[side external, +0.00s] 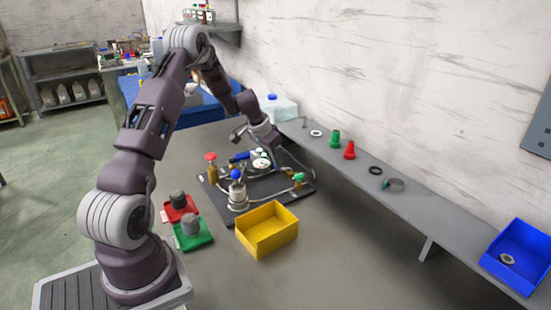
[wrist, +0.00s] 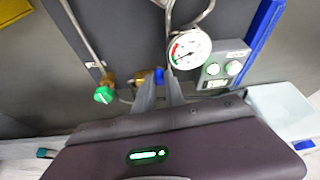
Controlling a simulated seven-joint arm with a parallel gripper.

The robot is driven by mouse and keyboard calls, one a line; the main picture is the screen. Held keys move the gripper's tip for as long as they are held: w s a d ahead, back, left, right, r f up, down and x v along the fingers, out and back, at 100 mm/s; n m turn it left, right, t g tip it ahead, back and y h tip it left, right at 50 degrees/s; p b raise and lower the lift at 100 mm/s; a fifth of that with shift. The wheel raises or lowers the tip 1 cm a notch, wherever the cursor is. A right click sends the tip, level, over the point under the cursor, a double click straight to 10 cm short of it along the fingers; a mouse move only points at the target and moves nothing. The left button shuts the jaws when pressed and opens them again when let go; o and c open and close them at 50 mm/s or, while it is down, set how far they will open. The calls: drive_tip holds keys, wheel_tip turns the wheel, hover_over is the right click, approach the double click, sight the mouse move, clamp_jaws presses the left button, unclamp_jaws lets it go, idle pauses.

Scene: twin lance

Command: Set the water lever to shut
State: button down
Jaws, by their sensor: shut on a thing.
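The water lever (wrist: 159,74) appears as a small blue handle beside a brass valve fitting (wrist: 140,78) in the wrist view. My gripper (wrist: 163,82) is shut on this blue lever, with a finger on each side of it. The fingers and the dark gripper body hide most of the lever, so its angle is hard to tell. In the side view my gripper (side external: 270,147) reaches down at the back of the black board (side external: 270,195), behind the gauge, and the lever itself cannot be made out there.
A round gauge (wrist: 189,48) and a grey box with pale green buttons (wrist: 223,68) stand close to the fingers. A green knob (wrist: 104,94) is to the left. A red knob (side external: 210,157), a blue knob (side external: 236,174) and a yellow bin (side external: 267,240) stand nearer the front.

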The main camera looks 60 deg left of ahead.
sight(278, 182)
drive_tip(key=n, duration=0.1)
drive_tip(key=d+n+y, duration=0.1)
drive_tip(key=n, duration=0.1)
drive_tip(key=shift+s+d+r, duration=0.1)
drive_tip(key=shift+s+d, duration=0.1)
drive_tip(key=shift+d, duration=0.1)
drive_tip(key=shift+d+n+g+y, duration=0.3)
drive_tip(key=shift+d+n+y, duration=0.1)
drive_tip(key=shift+n, duration=0.65)
drive_tip(key=shift+d+n+g+y, duration=0.3)
drive_tip(key=shift+n+y, duration=0.1)
drive_tip(key=shift+n, duration=0.65)
drive_tip(key=shift+s, duration=0.1)
drive_tip(key=c, duration=1.4)
unclamp_jaws()
drive_tip(key=v, duration=0.7)
drive_tip(key=shift+d, duration=0.1)
